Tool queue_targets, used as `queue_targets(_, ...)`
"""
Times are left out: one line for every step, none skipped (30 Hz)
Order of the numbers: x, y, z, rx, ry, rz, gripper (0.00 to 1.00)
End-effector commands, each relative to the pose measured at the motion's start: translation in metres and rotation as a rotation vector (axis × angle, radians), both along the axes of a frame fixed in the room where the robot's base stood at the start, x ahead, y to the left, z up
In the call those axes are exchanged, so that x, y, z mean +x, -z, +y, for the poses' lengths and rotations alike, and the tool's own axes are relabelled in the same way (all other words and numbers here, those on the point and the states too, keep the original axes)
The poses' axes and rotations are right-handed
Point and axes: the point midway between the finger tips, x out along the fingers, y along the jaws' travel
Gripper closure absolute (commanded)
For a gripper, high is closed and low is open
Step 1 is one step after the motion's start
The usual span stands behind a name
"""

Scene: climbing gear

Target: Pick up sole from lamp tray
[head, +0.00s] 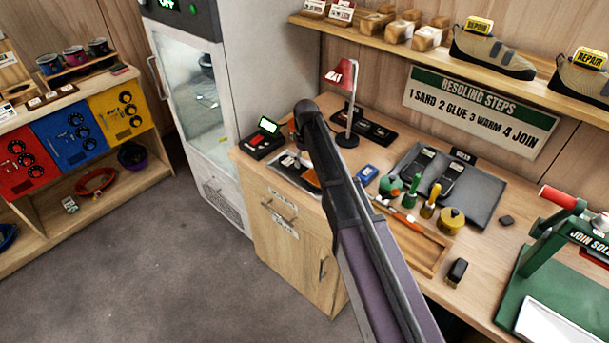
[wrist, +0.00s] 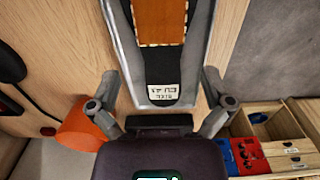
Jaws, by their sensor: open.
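The lamp tray (head: 283,178) lies on the wooden bench, left of the red-shaded lamp (head: 340,74). It holds dark and orange pieces. My arm covers part of this area in the head view. In the wrist view, a grey tray (wrist: 122,45) with a white label and black lining holds an orange piece (wrist: 160,22) with a stitched-looking edge, seemingly the sole. My gripper (wrist: 160,88) is open and empty. Its fingers stand apart to either side of the tray's labelled end, and the orange piece lies beyond them. Contact cannot be told.
Glue bottles (head: 412,190), a grey mat (head: 486,196) and a green press (head: 545,245) fill the bench to the right. A glass-door cabinet (head: 200,100) stands left. The grey floor (head: 150,260) is clear.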

Motion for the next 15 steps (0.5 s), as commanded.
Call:
queue_targets(0.000, 0.000, 0.000, 0.000, 0.000, 0.000, 0.00)
queue_targets(0.000, 0.000, 0.000, 0.000, 0.000, 0.000, 0.00)
queue_targets(0.000, 0.000, 0.000, 0.000, 0.000, 0.000, 0.00)
queue_targets(0.000, 0.000, 0.000, 0.000, 0.000, 0.000, 0.00)
queue_targets(0.000, 0.000, 0.000, 0.000, 0.000, 0.000, 0.00)
queue_targets(0.000, 0.001, 0.000, 0.000, 0.000, 0.000, 0.00)
queue_targets(0.000, 0.002, 0.000, 0.000, 0.000, 0.000, 0.00)
queue_targets(0.000, 0.003, 0.000, 0.000, 0.000, 0.000, 0.00)
queue_targets(0.000, 0.004, 0.000, 0.000, 0.000, 0.000, 0.00)
queue_targets(0.000, 0.006, 0.000, 0.000, 0.000, 0.000, 0.00)
queue_targets(0.000, 0.007, 0.000, 0.000, 0.000, 0.000, 0.00)
queue_targets(0.000, 0.010, 0.001, 0.000, 0.000, 0.000, 0.00)
queue_targets(0.000, 0.012, 0.001, 0.000, 0.000, 0.000, 0.00)
queue_targets(0.000, 0.014, 0.001, 0.000, 0.000, 0.000, 0.00)
queue_targets(0.000, 0.017, 0.001, 0.000, 0.000, 0.000, 0.00)
